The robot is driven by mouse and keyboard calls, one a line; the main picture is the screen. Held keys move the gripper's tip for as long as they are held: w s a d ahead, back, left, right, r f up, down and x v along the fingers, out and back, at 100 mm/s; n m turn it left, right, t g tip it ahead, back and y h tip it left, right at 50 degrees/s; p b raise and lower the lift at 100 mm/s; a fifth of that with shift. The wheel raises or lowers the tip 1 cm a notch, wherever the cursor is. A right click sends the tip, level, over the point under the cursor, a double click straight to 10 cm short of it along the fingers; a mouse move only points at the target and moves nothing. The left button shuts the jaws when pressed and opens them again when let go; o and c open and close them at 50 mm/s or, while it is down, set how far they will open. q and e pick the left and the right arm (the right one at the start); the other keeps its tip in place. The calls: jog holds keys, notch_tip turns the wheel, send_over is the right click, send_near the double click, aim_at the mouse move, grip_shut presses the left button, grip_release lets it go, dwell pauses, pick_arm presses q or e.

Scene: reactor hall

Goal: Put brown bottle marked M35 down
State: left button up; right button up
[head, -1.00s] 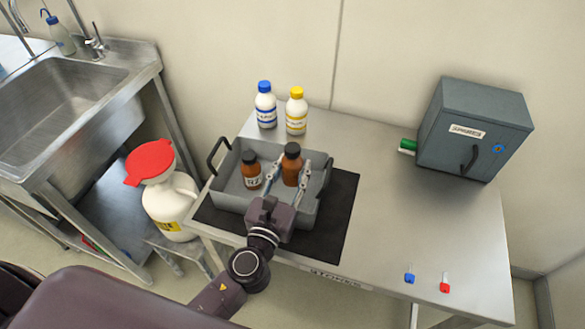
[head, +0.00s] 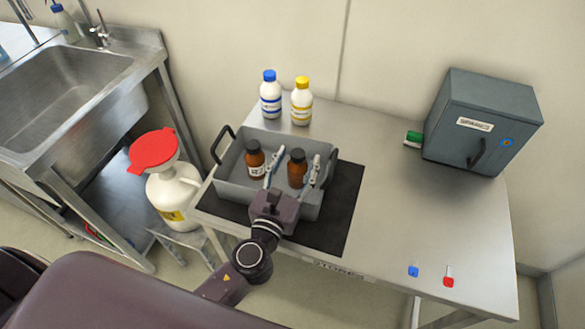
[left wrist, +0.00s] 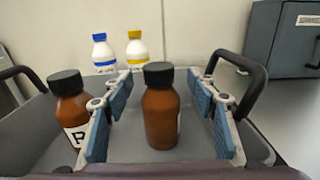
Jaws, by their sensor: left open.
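A brown bottle with a black cap (head: 297,170) stands upright in the right part of a grey two-handled tray (head: 233,192). Its label is turned mostly away, so I cannot read the mark. My left gripper (head: 299,156) is open, with one finger on each side of this bottle. In the left wrist view the bottle (left wrist: 161,118) stands between the blue pads with a gap on both sides. A second brown bottle (head: 255,160) with a white label is in the tray, left of my left finger. My right gripper is not in view.
The tray sits on a black mat (head: 338,215) on a steel table. White bottles with a blue cap (head: 271,97) and a yellow cap (head: 301,103) stand behind it. A grey cabinet (head: 475,125) is at right. The table's middle right is clear.

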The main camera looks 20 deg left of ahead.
pick_arm(q)
jog(key=shift+r+p, duration=0.35)
jog(key=shift+r, duration=0.15)
jog(key=s+b, duration=0.4)
jog(key=s, duration=0.8)
jog(key=shift+a, duration=0.15)
